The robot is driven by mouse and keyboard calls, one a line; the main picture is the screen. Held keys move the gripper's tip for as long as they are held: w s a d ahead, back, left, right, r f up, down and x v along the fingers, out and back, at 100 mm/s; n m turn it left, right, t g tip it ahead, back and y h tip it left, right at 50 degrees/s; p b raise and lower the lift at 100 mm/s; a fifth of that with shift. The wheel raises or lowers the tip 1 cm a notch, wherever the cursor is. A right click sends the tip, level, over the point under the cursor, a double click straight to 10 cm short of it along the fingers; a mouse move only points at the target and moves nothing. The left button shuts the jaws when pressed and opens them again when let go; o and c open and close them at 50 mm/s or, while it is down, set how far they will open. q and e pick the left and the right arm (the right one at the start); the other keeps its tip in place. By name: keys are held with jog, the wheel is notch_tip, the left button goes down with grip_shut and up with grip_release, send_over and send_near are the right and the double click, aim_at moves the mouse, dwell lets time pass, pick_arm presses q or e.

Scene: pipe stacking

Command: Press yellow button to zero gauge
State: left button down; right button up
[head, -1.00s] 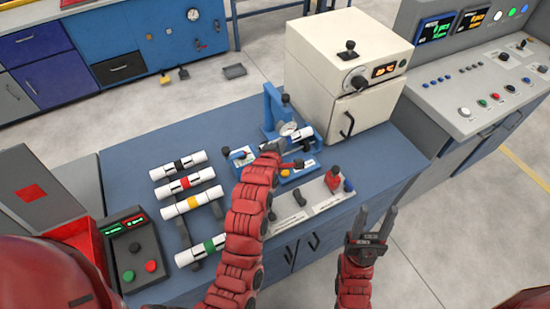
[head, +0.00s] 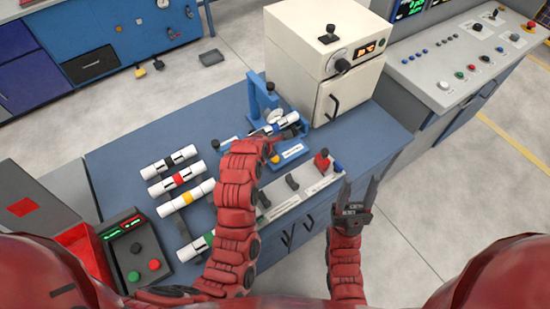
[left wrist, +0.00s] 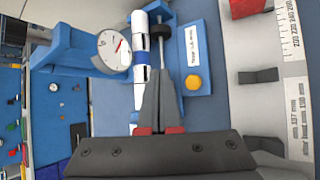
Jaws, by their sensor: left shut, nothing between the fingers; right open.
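The yellow button (left wrist: 193,83) is a round knob on a blue plate with a white label (left wrist: 192,45), in the left wrist view. The dial gauge (left wrist: 114,50), white-faced with a red needle, sits on a blue stand; it also shows in the head view (head: 273,116). A white pipe (left wrist: 141,60) with a blue band lies beside the gauge. My left gripper (left wrist: 162,72) is shut and empty, its tips left of the yellow button and apart from it in the picture. Its height above the plate is unclear. My right gripper (head: 359,184) is open and empty at the bench's front right.
Several banded white pipes (head: 168,161) lie on a rack at the bench's left. A control box (head: 136,250) with green and red buttons stands front left. A cream oven (head: 325,60) stands behind right. A ruler fixture (head: 318,184) lies along the front edge.

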aim_at(273, 161)
pick_arm(q)
notch_tip(273, 161, down, 8)
jog(key=b, duration=0.3)
jog(key=shift+f, duration=0.2)
dwell(1.9)
jog(key=shift+f+b, duration=0.25)
jog(key=shift+b, duration=0.15)
jog(key=shift+f, duration=0.5)
dwell(0.4)
jog(key=shift+r, duration=0.95)
jog(key=shift+r+p, duration=1.45)
jog(key=shift+r, duration=1.05)
